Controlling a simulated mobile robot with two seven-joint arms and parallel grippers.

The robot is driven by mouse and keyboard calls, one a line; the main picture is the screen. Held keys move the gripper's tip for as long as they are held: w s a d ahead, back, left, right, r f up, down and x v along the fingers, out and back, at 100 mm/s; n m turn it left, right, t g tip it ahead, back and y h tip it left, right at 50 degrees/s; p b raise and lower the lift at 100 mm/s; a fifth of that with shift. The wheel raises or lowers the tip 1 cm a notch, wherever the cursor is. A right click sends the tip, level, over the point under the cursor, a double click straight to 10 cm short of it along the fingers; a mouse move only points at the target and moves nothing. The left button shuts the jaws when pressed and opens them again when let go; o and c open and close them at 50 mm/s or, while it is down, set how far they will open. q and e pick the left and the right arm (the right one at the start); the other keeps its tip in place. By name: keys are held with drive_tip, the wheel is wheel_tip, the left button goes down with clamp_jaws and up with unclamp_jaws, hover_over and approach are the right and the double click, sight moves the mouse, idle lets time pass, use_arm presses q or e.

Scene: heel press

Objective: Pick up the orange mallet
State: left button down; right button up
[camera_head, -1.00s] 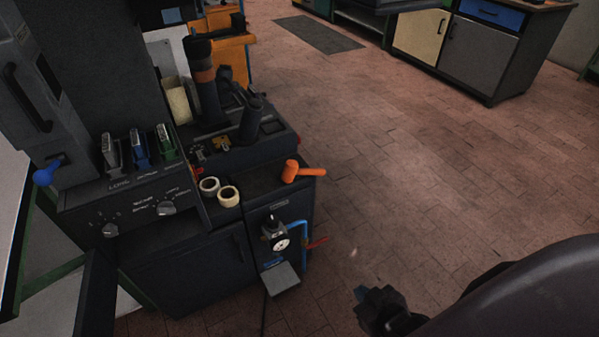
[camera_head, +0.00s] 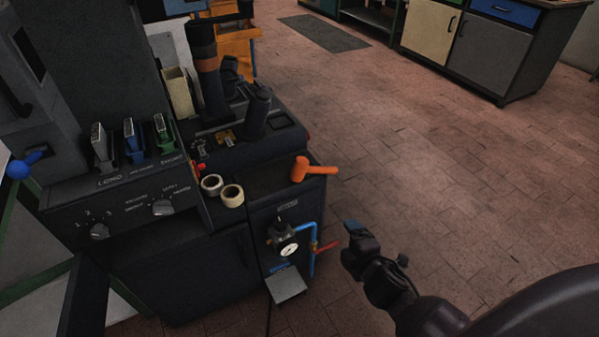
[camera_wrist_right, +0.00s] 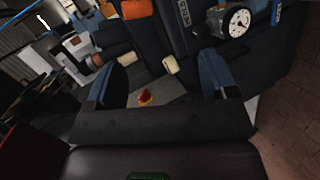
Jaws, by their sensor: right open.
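The orange mallet (camera_head: 312,169) lies on the dark top of the machine cabinet, near its right end, with its head to the left and its handle pointing right. In the right wrist view, a small orange shape (camera_wrist_right: 136,9) at the top edge may be part of it. My right gripper (camera_head: 350,240) is in the lower right of the head view, over the floor, in front and to the right of the mallet and apart from it. In the wrist view its two blue-tipped fingers (camera_wrist_right: 162,78) are spread with nothing between them. My left gripper is not in view.
Two tape rolls (camera_head: 232,196) sit left of the mallet on the cabinet top (camera_head: 270,190). A pressure gauge (camera_head: 288,249) with blue pipe and a red lever (camera_head: 327,247) sticks out from the cabinet front, near my right gripper. The floor to the right is clear.

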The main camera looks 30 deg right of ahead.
drive_tip(key=w+d+f+n+t+b, duration=0.15)
drive_tip(key=w+n+b, duration=0.25)
drive_tip(key=w+n, duration=0.7)
drive_tip(key=n+t+h+b, duration=0.1)
drive_tip(key=n+t+b, duration=0.2)
drive_tip(key=n, duration=0.2)
approach(305, 165)
drive_tip(key=w, duration=0.5)
drive_tip(key=w+d, duration=0.1)
drive_tip(key=w, duration=0.1)
drive_tip(key=shift+d+r, duration=0.1)
drive_tip(key=shift+r, duration=0.2)
drive_tip(key=shift+w, duration=0.3)
drive_tip(key=w, duration=0.1)
drive_tip(key=w+b, duration=0.1)
drive_tip(key=w, duration=0.2)
drive_tip(key=shift+d+f+b, duration=0.3)
drive_tip(key=shift+d+f, duration=0.05)
drive_tip(key=shift+f, duration=0.05)
drive_tip(key=shift+w+r, duration=0.1)
drive_tip(key=shift+w, duration=0.05)
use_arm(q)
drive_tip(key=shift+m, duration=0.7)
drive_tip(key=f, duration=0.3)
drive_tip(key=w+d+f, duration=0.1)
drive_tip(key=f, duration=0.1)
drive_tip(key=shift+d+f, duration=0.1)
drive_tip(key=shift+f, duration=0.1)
use_arm(e)
drive_tip(key=shift+w, duration=0.15)
